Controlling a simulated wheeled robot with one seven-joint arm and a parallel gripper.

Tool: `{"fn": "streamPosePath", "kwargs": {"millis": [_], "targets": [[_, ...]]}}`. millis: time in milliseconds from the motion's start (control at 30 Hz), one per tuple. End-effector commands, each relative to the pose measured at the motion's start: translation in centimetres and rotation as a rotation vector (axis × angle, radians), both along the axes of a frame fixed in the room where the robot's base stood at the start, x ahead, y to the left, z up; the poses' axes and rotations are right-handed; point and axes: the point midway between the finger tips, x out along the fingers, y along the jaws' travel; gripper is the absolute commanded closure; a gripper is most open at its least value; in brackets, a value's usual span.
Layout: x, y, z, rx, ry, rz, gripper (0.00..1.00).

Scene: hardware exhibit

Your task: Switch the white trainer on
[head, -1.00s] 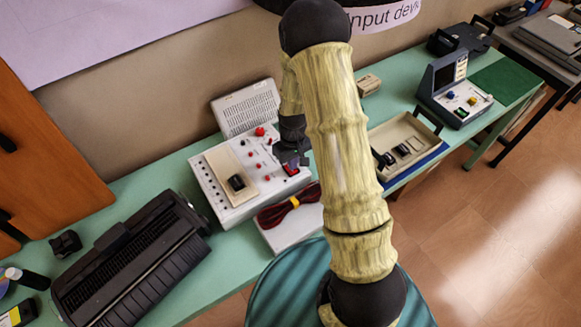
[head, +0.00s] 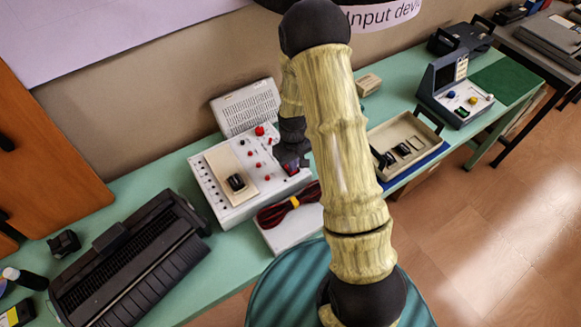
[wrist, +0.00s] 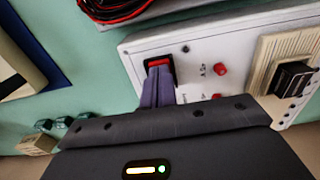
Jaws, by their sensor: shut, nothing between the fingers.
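The white trainer (head: 262,186) lies on the green table, its sloping top dotted with red knobs and sockets. It fills the upper right of the wrist view (wrist: 205,70). A red rocker switch in a black frame (wrist: 158,63) sits near one end of the panel. My gripper (wrist: 158,76) is shut and empty, its fingertips at the red switch and covering part of it. They look in contact, but I cannot be sure. In the head view my gripper (head: 292,162) is over the trainer's right end. Which way the rocker is tipped cannot be told.
A white box with a coiled red and black cable (head: 288,207) lies in front of the trainer. A beige tray (head: 402,146) stands to the right, and a black printer-like machine (head: 130,265) to the left. A beige block with a black part (head: 232,172) sits on the trainer.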

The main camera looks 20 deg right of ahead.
Motion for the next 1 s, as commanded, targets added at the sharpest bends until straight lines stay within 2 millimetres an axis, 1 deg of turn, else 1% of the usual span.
{"fn": "streamPosePath", "kwargs": {"millis": [600, 767, 1000], "targets": [[0.0, 0.0, -0.8, 0.0, 0.0, 0.0, 1.0], [0.0, 0.0, -0.2, 0.0, -0.001, 0.0, 1.0], [0.0, 0.0, 1.4, 0.0, 0.0, 0.0, 1.0]]}}
